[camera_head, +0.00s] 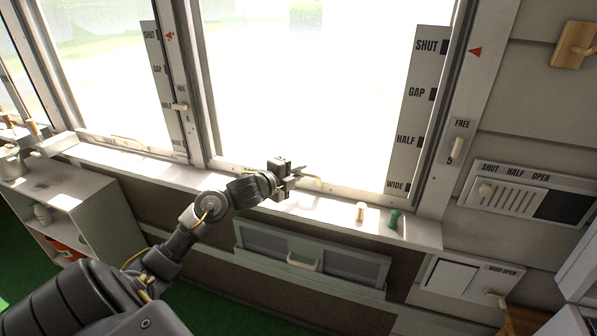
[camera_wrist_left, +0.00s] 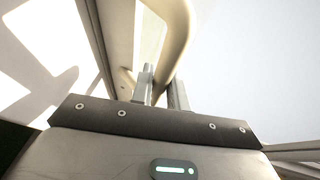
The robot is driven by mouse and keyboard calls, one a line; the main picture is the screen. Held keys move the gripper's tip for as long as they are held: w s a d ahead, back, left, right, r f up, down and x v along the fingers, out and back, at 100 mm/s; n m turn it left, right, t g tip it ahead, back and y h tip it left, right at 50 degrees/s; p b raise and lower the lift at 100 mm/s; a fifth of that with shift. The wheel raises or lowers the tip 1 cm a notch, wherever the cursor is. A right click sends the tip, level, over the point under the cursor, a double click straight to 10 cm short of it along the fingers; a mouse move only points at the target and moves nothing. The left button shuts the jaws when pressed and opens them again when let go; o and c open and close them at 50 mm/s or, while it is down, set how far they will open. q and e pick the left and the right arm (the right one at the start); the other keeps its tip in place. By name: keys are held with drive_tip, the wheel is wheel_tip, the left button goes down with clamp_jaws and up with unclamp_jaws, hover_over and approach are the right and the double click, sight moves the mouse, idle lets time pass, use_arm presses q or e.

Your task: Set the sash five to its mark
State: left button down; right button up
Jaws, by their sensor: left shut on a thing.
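The large middle window sash (camera_head: 330,191) has a pale bottom rail just above the sill. My left gripper (camera_head: 292,176) is at this rail, shut on a cream curved sash handle (camera_head: 311,181). In the left wrist view, the handle (camera_wrist_left: 180,35) passes at the fingertips of my gripper (camera_wrist_left: 163,85). A scale strip (camera_head: 416,115) at the sash's right side reads SHUT, GAP, HALF, WIDE from top to bottom. A red pointer (camera_head: 475,51) on the right frame is about level with SHUT. My right gripper is out of view.
A latch (camera_head: 458,149) under a FREE label is on the right post. A wooden peg (camera_head: 361,210) and a green object (camera_head: 394,219) stand on the sill. A slider vent (camera_head: 525,194) is at right. Below the sill is a hopper panel (camera_head: 312,251) with a handle.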

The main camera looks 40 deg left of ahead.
use_arm(q)
drive_tip(key=c, duration=1.6)
unclamp_jaws()
drive_tip(key=shift+f, duration=0.55)
drive_tip(key=shift+c, duration=0.2)
drive_tip(key=shift+o, duration=1.4)
drive_tip(key=shift+a, duration=0.2)
drive_tip(key=shift+s+r, duration=0.15)
drive_tip(key=s+a+r, duration=0.1)
drive_tip(key=s, duration=0.9)
drive_tip(key=shift+s+r+b, duration=0.2)
drive_tip(key=shift+s+b, duration=0.1)
drive_tip(key=shift+b, duration=0.1)
drive_tip(key=shift+a, duration=0.15)
